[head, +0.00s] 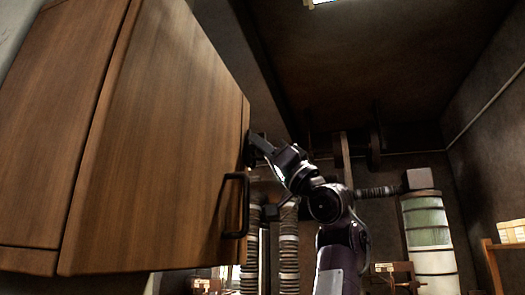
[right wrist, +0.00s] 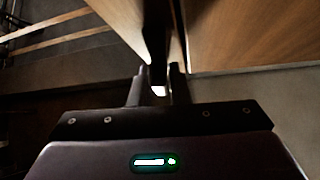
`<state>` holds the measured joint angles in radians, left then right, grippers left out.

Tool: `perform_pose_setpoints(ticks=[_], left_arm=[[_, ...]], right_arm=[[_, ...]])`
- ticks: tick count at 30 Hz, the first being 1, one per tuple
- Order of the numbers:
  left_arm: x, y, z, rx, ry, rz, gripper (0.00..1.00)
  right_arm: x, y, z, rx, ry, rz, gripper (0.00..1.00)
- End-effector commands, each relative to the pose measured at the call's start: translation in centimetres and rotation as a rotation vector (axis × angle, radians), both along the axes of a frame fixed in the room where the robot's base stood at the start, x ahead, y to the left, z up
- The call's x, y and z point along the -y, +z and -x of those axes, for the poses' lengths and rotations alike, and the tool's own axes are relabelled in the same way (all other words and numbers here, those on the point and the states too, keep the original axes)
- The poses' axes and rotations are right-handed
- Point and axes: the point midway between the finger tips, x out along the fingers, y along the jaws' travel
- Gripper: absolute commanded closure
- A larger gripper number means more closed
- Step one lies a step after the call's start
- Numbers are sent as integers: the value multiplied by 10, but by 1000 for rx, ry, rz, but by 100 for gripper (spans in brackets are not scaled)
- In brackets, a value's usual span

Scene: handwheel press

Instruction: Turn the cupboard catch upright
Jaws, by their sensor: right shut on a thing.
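The wooden cupboard (head: 160,140) fills the left of the head view, with a dark bar handle (head: 232,208) low on its door's right side. My right gripper (head: 262,145) is at the cupboard's right edge, above the handle. In the right wrist view my right gripper (right wrist: 157,88) has its fingers on both sides of a dark, narrow piece, the catch (right wrist: 155,50), and is shut on it. The catch's lower tip looks bright there. In the head view the catch is mostly hidden by the fingers, so its tilt is hard to tell. My left gripper is not in view.
Ribbed grey columns (head: 289,255) stand behind, below the gripper. A white and green cylinder (head: 430,240) and a wooden shelf with small boxes (head: 512,232) are at the right. The space right of the cupboard above my arm looks clear.

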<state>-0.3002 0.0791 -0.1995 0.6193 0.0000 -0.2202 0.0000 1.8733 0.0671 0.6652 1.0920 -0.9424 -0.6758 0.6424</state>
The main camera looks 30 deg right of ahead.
Motion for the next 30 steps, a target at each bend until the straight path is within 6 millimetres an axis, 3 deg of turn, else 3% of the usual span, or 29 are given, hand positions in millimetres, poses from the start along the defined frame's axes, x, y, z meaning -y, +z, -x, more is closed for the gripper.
perform_pose_setpoints(ticks=[12, 27, 28, 30], left_arm=[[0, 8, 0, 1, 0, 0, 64], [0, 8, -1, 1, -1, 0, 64], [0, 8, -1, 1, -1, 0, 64], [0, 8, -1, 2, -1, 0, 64]], right_arm=[[1, 2, 0, 107, -1, 124, 100], [0, 2, 0, 120, -1, 137, 100], [0, 2, 0, 120, -1, 137, 83], [0, 2, 0, 120, -1, 137, 73]])
